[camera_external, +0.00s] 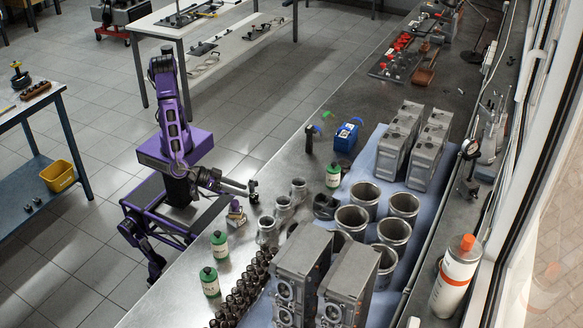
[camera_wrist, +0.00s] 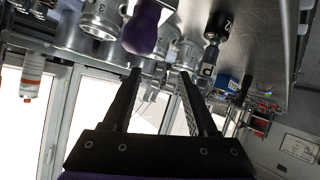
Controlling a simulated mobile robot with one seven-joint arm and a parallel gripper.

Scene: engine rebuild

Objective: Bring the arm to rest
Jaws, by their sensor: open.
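My purple arm reaches from its base beside the workbench (camera_external: 290,160) to the bench's near edge. My gripper (camera_external: 252,190) hangs out over that edge, close to a small tan-and-grey part (camera_external: 236,212) and the metal pistons (camera_external: 283,208). In the wrist view, which looks upside down, my gripper (camera_wrist: 160,74) has its two dark fingers apart with nothing held between them. Metal cylinders (camera_wrist: 101,18) and a dark bottle (camera_wrist: 217,27) show beyond the fingertips. A purple rounded shape near the top is unclear.
Green-and-white bottles (camera_external: 219,245) (camera_external: 332,175), cylinder liners (camera_external: 352,220), engine blocks (camera_external: 301,265) and a blue box (camera_external: 346,137) crowd the bench. A side table with a yellow bin (camera_external: 58,176) stands at the left. The tiled floor (camera_external: 95,130) behind my base is clear.

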